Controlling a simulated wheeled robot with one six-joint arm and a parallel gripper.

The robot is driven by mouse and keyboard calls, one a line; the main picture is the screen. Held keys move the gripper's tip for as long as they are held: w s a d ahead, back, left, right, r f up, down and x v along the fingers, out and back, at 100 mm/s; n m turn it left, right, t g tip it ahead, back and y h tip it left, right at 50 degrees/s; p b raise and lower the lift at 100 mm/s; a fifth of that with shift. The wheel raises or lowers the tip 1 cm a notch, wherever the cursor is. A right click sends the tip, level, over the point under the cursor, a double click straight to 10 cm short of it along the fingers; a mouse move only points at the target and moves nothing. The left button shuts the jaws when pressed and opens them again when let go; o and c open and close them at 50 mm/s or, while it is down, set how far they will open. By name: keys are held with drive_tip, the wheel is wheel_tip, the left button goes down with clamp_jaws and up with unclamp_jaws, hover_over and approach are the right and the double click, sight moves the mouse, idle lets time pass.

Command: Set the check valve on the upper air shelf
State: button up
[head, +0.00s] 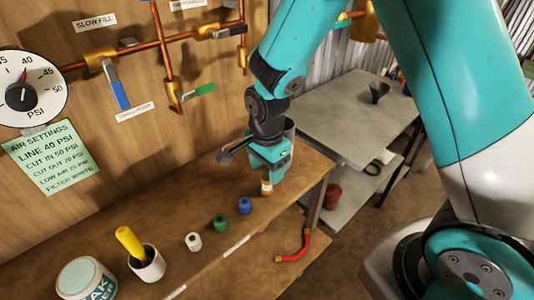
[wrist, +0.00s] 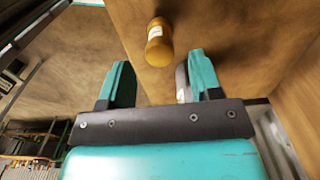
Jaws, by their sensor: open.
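A small brass-coloured cylinder with a white band (head: 266,186), perhaps the check valve, stands near the right end of a wooden shelf (head: 215,255). My gripper (head: 268,168) is close above it in the head view and hides its upper part. In the wrist view the brass cylinder (wrist: 160,42) lies just beyond the open fingertips of my gripper (wrist: 157,65), roughly centred between them. Nothing is between the fingers. I cannot tell whether this wooden shelf is the upper air shelf.
Blue (head: 244,205), green (head: 220,223) and white (head: 193,241) fittings stand left of the cylinder. A cup (head: 148,265) with a yellow-handled tool and a jar (head: 85,278) are further left. A grey table (head: 350,120) stands behind.

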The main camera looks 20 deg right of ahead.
sight(267, 177)
wheel_tip(267, 177, up, 5)
drive_tip(key=shift+r, duration=0.15)
drive_tip(key=s+a+r+n+y, duration=0.2)
drive_tip(key=s+r+n, duration=0.5)
drive_tip(key=s+n, duration=0.2)
drive_tip(key=s+a+r+n+y, duration=0.2)
drive_tip(key=s+a+r+n, duration=0.1)
drive_tip(key=s+r+n, duration=0.4)
drive_tip(key=s+n, duration=0.3)
drive_tip(key=n, duration=0.2)
drive_tip(key=shift+n, duration=0.3)
drive_tip(key=shift+w, duration=0.1)
